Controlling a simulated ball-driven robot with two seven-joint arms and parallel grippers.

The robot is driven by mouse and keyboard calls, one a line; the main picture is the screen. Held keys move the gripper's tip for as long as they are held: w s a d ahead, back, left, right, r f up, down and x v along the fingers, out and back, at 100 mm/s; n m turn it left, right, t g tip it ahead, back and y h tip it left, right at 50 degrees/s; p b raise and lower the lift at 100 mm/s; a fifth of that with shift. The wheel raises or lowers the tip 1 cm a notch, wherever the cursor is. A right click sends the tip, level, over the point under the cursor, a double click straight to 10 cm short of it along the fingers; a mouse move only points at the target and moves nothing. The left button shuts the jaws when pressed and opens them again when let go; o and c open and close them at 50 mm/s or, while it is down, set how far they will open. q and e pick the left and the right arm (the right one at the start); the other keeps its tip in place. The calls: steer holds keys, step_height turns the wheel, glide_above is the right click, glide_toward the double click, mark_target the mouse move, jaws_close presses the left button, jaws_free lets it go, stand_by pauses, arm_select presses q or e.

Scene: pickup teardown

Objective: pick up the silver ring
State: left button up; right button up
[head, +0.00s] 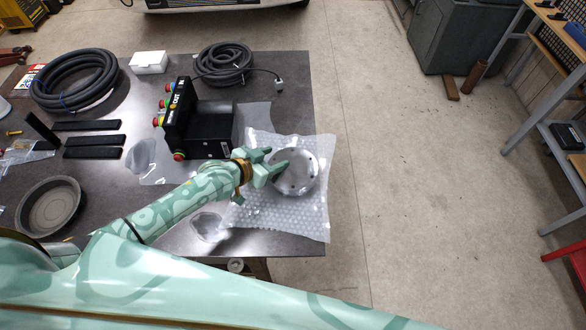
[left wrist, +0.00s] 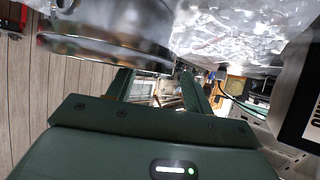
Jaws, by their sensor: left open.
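The silver ring (head: 303,174) is a round metal disc with small dark holes along its rim. It lies on a sheet of bubble wrap (head: 307,222) at the right end of the dark table. My left gripper (head: 276,163) is open at the ring's left side, and its fingers cover part of that edge in the head view. In the left wrist view the ring (left wrist: 105,35) fills the upper left as a shiny curved wall near the open fingers (left wrist: 157,80). I cannot tell whether the fingers touch it. My right gripper is not in view.
A black box with coloured buttons (head: 205,133) stands left of the bubble wrap. A coiled cable (head: 222,64), black hose (head: 75,80), white box (head: 149,62) and round pan (head: 48,207) share the table (head: 290,85).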

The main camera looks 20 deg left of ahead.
arm_select(q)
steer(key=c, duration=0.4)
jaws_close()
steer(key=shift+s, duration=0.1)
steer(key=shift+r, duration=0.1)
